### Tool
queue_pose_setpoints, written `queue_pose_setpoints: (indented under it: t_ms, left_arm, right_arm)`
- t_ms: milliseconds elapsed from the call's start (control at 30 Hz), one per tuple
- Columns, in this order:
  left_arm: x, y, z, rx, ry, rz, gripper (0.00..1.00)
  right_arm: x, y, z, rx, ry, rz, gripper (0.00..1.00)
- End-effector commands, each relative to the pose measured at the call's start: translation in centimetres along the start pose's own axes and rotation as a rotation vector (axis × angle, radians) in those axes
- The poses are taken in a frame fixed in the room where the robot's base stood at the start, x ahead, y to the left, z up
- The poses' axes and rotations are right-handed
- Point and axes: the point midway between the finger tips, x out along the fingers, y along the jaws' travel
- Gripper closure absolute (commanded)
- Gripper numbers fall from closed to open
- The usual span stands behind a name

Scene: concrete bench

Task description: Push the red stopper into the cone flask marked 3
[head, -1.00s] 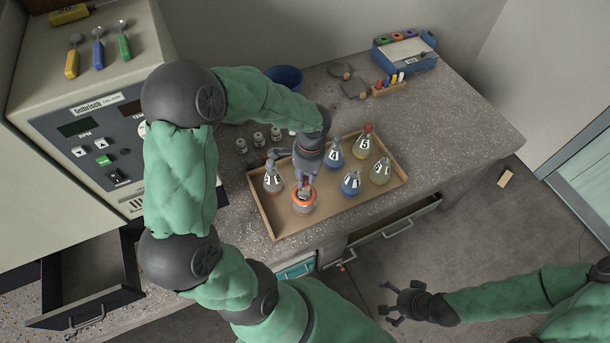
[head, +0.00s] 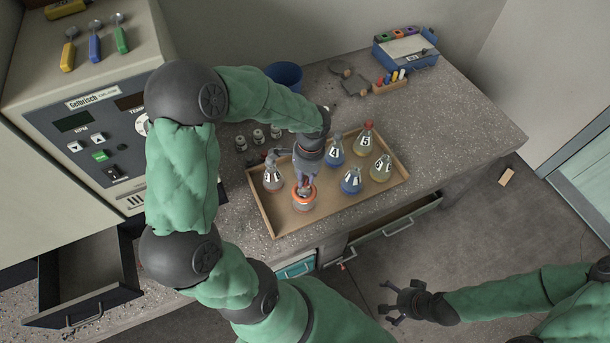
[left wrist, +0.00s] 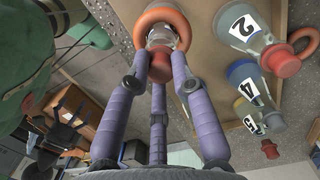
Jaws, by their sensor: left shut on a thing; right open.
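My left gripper (head: 305,186) is shut on a red stopper (left wrist: 159,66) and points down over a glass flask (head: 303,203) with an orange ring (left wrist: 163,17) around it. The stopper is at or just above this flask's mouth; how deep it sits I cannot tell. This flask's number is hidden. It stands in the wooden tray (head: 275,231), near the front edge. Beside it is a flask marked 2 (left wrist: 243,27). My right gripper (head: 405,301) is open and empty, away from the bench.
The tray also holds flask 4 (head: 335,153), flask 5 (head: 364,142) with a red stopper, a blue flask (head: 351,182) and a yellowish flask (head: 381,170). Small vials (head: 258,137) stand behind the tray. A blue bin (head: 285,75) is farther back. The bench's right end is clear.

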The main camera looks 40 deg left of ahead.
Motion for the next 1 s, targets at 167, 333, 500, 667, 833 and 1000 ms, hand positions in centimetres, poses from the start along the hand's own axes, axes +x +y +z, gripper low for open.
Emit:
queue_pose_setpoints:
  t_ms: [167, 333, 500, 667, 833, 1000]
  left_arm:
    - [0.0, 0.0, 0.0, 0.000, 0.000, 0.000, 0.91]
    - [0.1, 0.0, 0.0, 0.000, 0.000, 0.000, 0.91]
    - [0.6, 0.0, -0.1, 0.000, 0.000, 0.000, 0.91]
    - [0.9, 0.0, -0.1, 0.000, 0.000, 0.000, 0.91]
    - [1.0, 0.0, -0.1, 0.000, 0.000, 0.000, 0.91]
    - [1.0, 0.0, -0.1, 0.000, 0.000, 0.000, 0.91]
  right_arm:
    - [0.0, 0.0, 0.0, 0.000, 0.000, 0.000, 0.00]
    - [0.1, 0.0, 0.0, 0.000, 0.000, 0.000, 0.00]
    - [0.4, 0.1, 0.0, 0.000, 0.000, 0.000, 0.00]
    - [0.6, 0.2, 0.0, 0.000, 0.000, 0.000, 0.00]
    - [0.6, 0.2, 0.0, 0.000, 0.000, 0.000, 0.00]
    - [0.6, 0.2, 0.0, 0.000, 0.000, 0.000, 0.00]
